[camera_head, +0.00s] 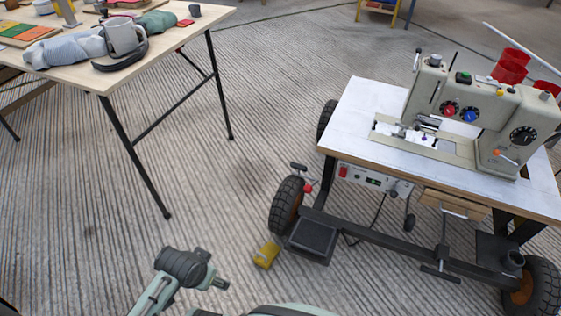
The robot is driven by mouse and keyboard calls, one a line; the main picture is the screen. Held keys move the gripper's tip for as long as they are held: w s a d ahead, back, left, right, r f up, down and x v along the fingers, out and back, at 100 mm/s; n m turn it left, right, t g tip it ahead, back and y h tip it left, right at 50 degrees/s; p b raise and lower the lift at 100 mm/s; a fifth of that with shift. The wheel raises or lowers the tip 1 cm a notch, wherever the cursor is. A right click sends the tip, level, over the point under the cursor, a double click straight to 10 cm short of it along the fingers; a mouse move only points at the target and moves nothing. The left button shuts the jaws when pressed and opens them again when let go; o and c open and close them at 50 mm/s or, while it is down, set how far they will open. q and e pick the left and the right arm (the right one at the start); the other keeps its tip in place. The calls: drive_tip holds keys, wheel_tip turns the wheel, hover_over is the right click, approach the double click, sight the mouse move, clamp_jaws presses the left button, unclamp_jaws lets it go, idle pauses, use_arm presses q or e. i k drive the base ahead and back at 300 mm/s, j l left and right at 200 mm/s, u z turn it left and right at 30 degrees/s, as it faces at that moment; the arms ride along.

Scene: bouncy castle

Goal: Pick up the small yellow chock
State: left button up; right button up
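The small yellow chock (265,255) lies on the ribbed floor in the lower middle of the head view. It is beside the front left wheel (287,205) of the sewing machine cart, just left of a dark low tray (312,238). The end of my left arm, with what looks like its gripper (219,284), shows at the bottom, left of the chock and apart from it. Its fingers are too unclear to tell open from shut. My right gripper is not in view.
The cart's table (352,115) carries a sewing machine (470,108) and stands on the right, above a dark frame bar. A wooden table (92,76) with a mug (123,37) and other items stands at upper left; its thin black legs reach the floor. The floor between is clear.

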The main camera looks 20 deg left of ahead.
sight(268, 250)
drive_tip(key=u, duration=0.7)
